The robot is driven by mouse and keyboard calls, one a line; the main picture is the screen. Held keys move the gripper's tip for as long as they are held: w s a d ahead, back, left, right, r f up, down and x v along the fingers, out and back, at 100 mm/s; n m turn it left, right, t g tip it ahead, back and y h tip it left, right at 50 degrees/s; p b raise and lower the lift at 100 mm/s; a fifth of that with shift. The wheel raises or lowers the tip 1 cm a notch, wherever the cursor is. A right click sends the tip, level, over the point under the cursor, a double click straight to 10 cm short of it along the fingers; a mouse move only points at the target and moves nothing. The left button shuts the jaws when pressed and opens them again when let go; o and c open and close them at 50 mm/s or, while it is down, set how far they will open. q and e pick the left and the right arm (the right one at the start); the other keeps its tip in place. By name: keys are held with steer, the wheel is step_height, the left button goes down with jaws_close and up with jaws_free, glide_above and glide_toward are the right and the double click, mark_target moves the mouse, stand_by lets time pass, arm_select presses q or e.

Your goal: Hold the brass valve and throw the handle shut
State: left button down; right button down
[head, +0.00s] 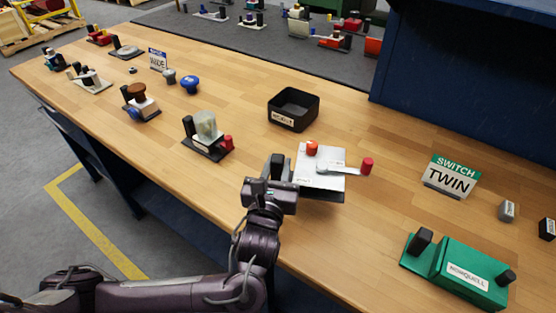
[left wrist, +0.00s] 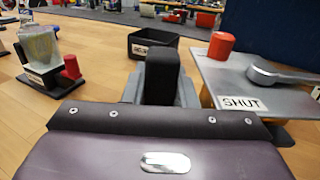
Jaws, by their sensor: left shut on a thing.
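An orange-red cap (head: 312,148) stands at the plate's back. A SHUT label (left wrist: 243,103) lies at the plate's near left corner in the left wrist view. My left gripper (head: 278,172) is shut on an upright black post (left wrist: 162,76) just left of the plate. The post's lower part is hidden. My right gripper is not in view.
A black open bin (head: 292,105) stands behind the valve. A device with a clear jar (head: 206,127) is to the left. A green device (head: 458,275) and a SWITCH TWIN sign (head: 450,178) are to the right. Bare table lies between the valve and the sign.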

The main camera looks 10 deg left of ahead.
arm_select(q)
steer(key=shift+s+f, duration=0.1)
steer(key=shift+f, duration=2.6)
steer(key=shift+s+f, duration=0.1)
steer(key=shift+f, duration=0.55)
steer(key=shift+r, duration=0.4)
stand_by(0.7)
steer(key=c, duration=1.1)
jaws_free()
steer(key=shift+f, duration=0.25)
